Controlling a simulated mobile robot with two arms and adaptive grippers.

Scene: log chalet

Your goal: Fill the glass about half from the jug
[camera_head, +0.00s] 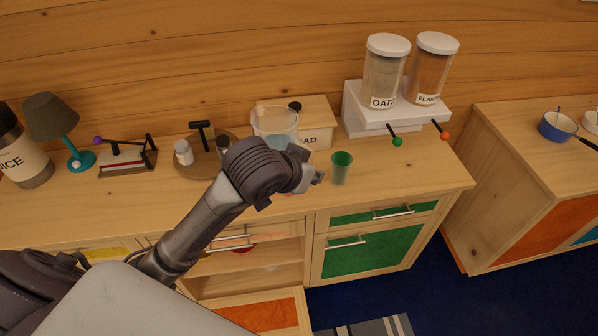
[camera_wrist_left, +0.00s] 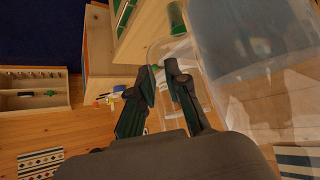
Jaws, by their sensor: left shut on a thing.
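The jug (camera_head: 275,121) is clear and wide-mouthed and shows behind my left gripper (camera_head: 309,178) in the head view, above the counter top. Its lower part is hidden by my wrist. In the left wrist view the jug (camera_wrist_left: 262,62) fills the right side, and the left gripper (camera_wrist_left: 161,82) is shut on a clear part of it, apparently the handle. My right gripper is not in view.
A white riser (camera_head: 360,121) with OATS (camera_head: 384,75) and FLAKES (camera_head: 430,70) canisters stands behind the glass. A wooden bread box (camera_head: 318,125) is behind the jug. A round board with grinders (camera_head: 184,152) is to the left.

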